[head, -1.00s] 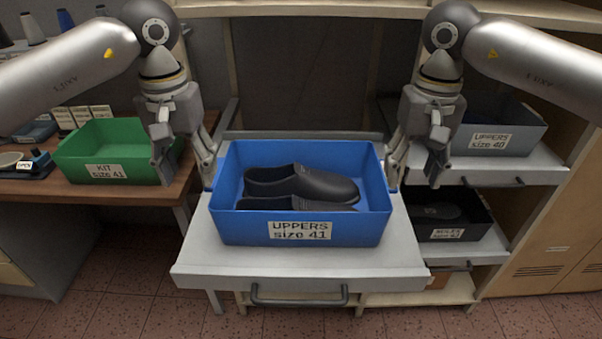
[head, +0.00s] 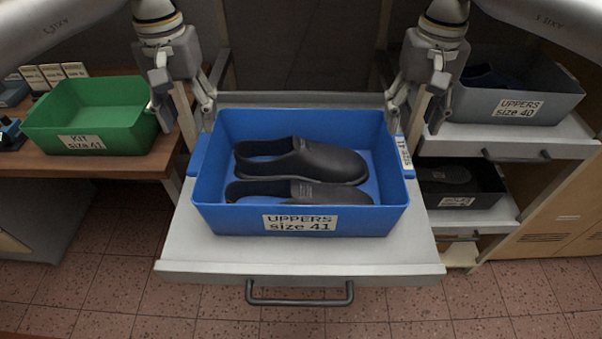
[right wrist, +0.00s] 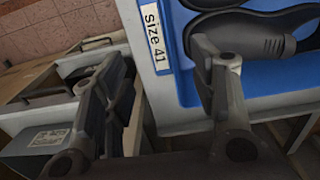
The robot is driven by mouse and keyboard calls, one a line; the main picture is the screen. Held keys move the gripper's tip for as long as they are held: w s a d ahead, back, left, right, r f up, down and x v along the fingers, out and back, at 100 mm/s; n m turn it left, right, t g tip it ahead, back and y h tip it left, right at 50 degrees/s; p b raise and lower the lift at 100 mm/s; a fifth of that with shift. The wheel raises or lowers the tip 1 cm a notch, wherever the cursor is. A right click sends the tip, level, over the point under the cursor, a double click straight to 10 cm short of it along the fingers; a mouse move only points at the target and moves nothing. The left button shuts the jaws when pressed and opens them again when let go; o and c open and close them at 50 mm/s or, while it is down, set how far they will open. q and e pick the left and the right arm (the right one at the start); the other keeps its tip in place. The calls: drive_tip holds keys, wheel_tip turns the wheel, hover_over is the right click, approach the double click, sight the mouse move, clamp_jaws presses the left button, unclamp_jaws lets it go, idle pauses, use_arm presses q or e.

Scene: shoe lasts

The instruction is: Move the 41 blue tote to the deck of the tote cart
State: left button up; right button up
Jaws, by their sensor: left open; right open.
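The blue tote (head: 300,222), labelled "UPPERS size 41", sits on a pale pull-out shelf with a dark handle. Two black shoe uppers (head: 302,160) lie in it. My left gripper (head: 180,115) is open near the tote's far left corner, with no grip on it. My right gripper (head: 416,115) is open near the far right corner. In the right wrist view, the open right fingers (right wrist: 150,85) are beside the tote wall (right wrist: 165,92) with its "Size 41" label; whether they touch it I cannot tell. I do not see the tote cart.
A green kit tote (head: 90,118) stands on the wooden bench at left. A grey "UPPERS size 40" tote (head: 515,100) stands on a shelf at right, with a black bin (head: 458,187) below it. The tiled floor (head: 200,310) in front is clear.

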sight(200, 150)
use_arm(q)
wheel_tip(200, 150, down, 9)
drive_tip(key=shift+s+r, duration=0.1)
use_arm(e)
wheel_tip(200, 150, down, 9)
drive_tip(key=shift+s+r, duration=0.1)
use_arm(q)
clamp_jaws()
use_arm(e)
clamp_jaws()
